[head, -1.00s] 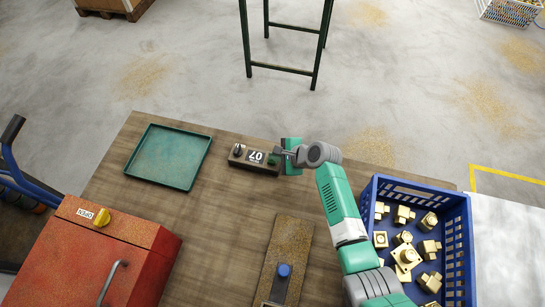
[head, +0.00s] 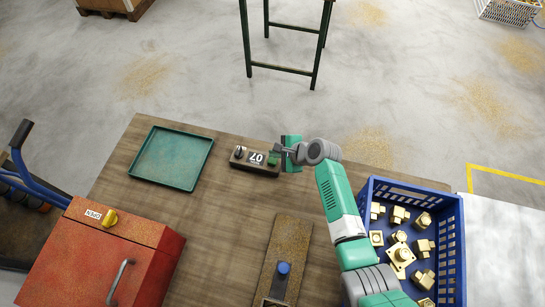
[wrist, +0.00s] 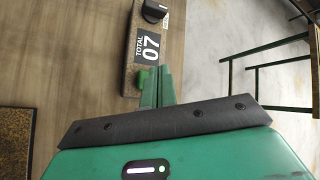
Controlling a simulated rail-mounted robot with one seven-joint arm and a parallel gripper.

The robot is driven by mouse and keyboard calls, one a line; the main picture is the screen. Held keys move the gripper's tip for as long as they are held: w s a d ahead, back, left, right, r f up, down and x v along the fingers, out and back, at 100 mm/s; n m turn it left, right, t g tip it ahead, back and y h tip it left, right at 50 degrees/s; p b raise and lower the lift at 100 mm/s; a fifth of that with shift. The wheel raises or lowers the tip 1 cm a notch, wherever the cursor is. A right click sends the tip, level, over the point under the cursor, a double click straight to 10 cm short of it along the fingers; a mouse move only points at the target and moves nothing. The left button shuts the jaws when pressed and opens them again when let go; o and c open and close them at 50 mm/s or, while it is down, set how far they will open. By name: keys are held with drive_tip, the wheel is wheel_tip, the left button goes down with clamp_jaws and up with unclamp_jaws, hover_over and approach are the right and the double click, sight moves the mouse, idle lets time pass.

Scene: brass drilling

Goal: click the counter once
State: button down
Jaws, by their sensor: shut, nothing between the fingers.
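The counter (head: 249,158) is a small brown box on the far part of the table, with a black knob and a white-on-black display reading 07. It also shows in the wrist view (wrist: 148,50), labelled TOTAL. A green button (wrist: 143,80) sits at the display's end of the box. My gripper (head: 279,150) is shut and empty, with its fingertips close to the button. In the wrist view the fingers (wrist: 158,72) are together and partly cover the button. I cannot tell whether they touch it.
A green tray (head: 192,184) lies left of the counter. A blue crate (head: 455,245) of brass parts stands at the right, beside my arm. A red cabinet (head: 85,265) is at the front left. A rusty plate with a blue knob (head: 284,268) lies at the front.

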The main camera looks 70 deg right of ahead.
sight(275, 161)
drive_tip(key=shift+r+p, duration=1.35)
drive_tip(key=shift+r, duration=0.45)
